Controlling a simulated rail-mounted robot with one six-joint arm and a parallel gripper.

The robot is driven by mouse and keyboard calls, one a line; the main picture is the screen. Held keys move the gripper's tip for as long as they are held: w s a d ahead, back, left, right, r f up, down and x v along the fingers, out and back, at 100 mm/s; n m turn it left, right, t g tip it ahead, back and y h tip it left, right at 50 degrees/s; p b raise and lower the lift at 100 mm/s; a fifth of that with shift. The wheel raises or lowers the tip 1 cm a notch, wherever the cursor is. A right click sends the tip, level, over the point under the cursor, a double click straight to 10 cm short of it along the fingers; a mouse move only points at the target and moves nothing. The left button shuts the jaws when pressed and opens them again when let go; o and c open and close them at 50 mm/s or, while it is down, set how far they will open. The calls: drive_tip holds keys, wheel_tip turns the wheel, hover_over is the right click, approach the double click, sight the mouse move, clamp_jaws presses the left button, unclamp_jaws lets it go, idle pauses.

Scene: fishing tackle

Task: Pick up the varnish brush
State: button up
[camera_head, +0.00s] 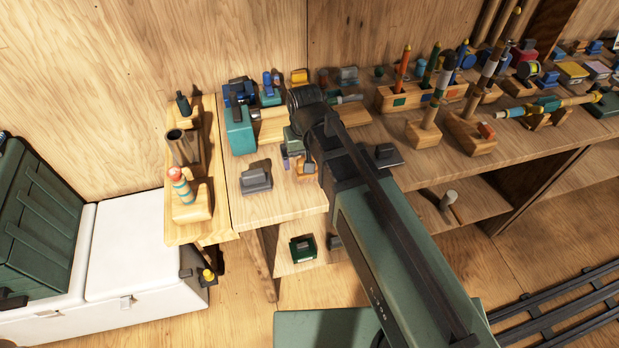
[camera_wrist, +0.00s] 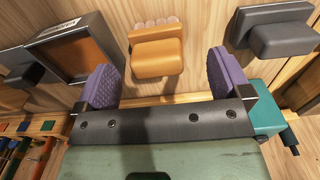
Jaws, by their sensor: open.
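My gripper (camera_wrist: 160,82) is open, with its two purple finger pads apart, and nothing is held. In the wrist view an orange-tan block-shaped piece (camera_wrist: 155,57) with a pale scalloped far edge lies on the bench, in line with the gap between the pads and just beyond them. It also shows as a small orange piece (camera_head: 307,167) beside a purple pad in the head view, partly hidden by my arm. It may be the varnish brush, but I cannot tell for sure.
A grey block (camera_wrist: 283,37) lies right of the gap in the wrist view. A dark-rimmed tray (camera_wrist: 108,36) lies left. A teal box (camera_head: 240,130) stands at the bench's left end. Wooden rod holders (camera_head: 424,133) stand to the right. The bench front (camera_head: 285,208) has bare wood.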

drive_tip(key=shift+f, duration=0.2)
drive_tip(key=f+b, duration=0.5)
drive_tip(key=shift+w+d+f, duration=0.1)
drive_tip(key=shift+w+f, duration=0.1)
drive_tip(key=shift+w, duration=0.05)
drive_tip(key=shift+r, duration=0.2)
drive_tip(key=c, duration=1.1)
wheel_tip(320, 180, up, 20)
drive_tip(key=p, duration=2)
drive_tip(key=o, duration=0.3)
drive_tip(key=shift+c, duration=0.6)
